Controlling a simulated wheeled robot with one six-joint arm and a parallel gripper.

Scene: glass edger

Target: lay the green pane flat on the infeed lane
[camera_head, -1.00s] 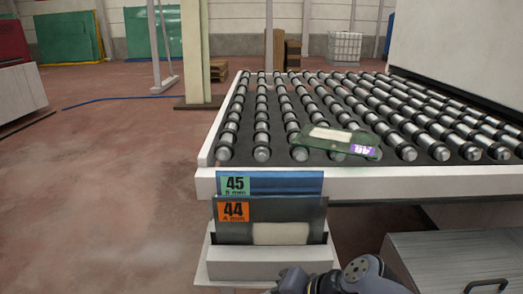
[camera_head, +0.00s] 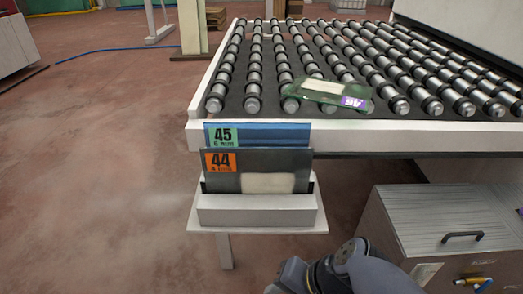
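A green pane (camera_head: 300,103) with a pale patch and a purple label lies across the front ends of the rollers on the roller lane (camera_head: 196,93). It looks flat or nearly so; a slight tilt cannot be ruled out. Nothing is seen holding it. Only a dark part of my arm shows at the bottom, right of centre. My gripper is outside the view.
A white rack (camera_head: 257,212) in front of the lane holds a blue pane (camera_head: 275,133) tagged 45 and a grey pane (camera_head: 295,163) tagged 44. A metal box (camera_head: 420,215) with a handle stands at right.

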